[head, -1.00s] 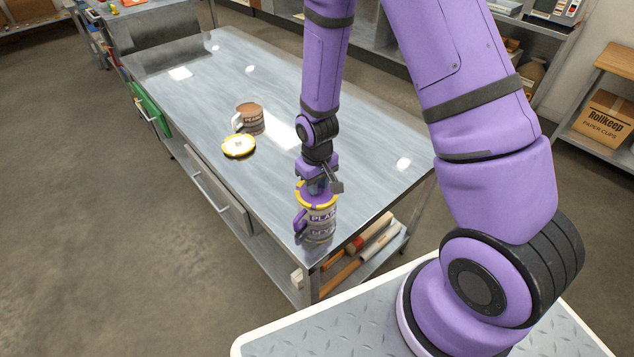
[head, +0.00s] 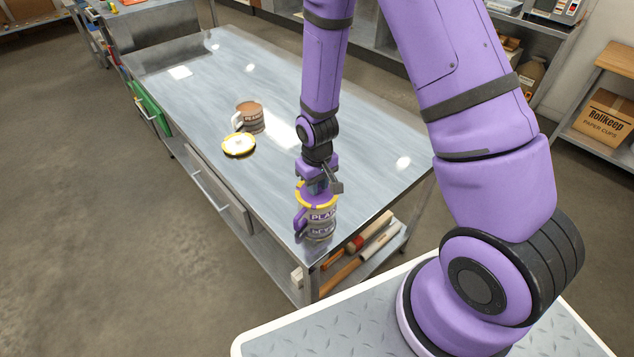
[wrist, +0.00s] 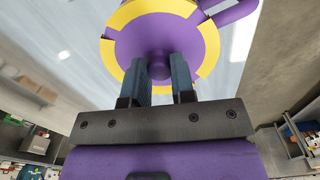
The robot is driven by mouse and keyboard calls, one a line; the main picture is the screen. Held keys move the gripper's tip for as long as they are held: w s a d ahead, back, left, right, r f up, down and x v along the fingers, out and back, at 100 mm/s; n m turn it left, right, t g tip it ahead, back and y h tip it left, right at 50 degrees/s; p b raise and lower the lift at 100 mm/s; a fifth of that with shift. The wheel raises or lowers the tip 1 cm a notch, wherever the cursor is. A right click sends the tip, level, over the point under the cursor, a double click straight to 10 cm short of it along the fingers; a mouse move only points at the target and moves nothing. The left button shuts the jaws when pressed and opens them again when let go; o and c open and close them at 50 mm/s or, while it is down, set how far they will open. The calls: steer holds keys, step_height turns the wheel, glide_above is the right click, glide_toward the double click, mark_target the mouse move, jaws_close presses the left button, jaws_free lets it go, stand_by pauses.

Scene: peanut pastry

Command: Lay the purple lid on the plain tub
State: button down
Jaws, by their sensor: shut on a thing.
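The plain tub (head: 322,218), with dark lettering starting "PLA" and a purple handle at its left, stands upright near the table's front corner. The purple lid (head: 303,199), with a broken yellow rim, is at the tub's top and looks level; whether it fully touches the rim I cannot tell. In the wrist view the lid (wrist: 203,38) nearly fills the top middle, with a purple handle at its upper right. My gripper (head: 317,188) is above it, fingers pointing down, shut on the lid's knob. The fingers show in the wrist view (wrist: 165,75) on either side of the knob.
A brown-topped mug (head: 249,116) with a white handle stands farther back on the metal table (head: 205,95). A yellow-edged pale lid (head: 239,145) lies in front of it. The table's front edge is close to the plain tub; the far part is clear.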

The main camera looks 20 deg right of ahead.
steer(key=shift+f, duration=0.15)
stand_by(0.7)
steer(key=shift+c, duration=1.6)
jaws_free()
steer(key=shift+r, duration=3.55)
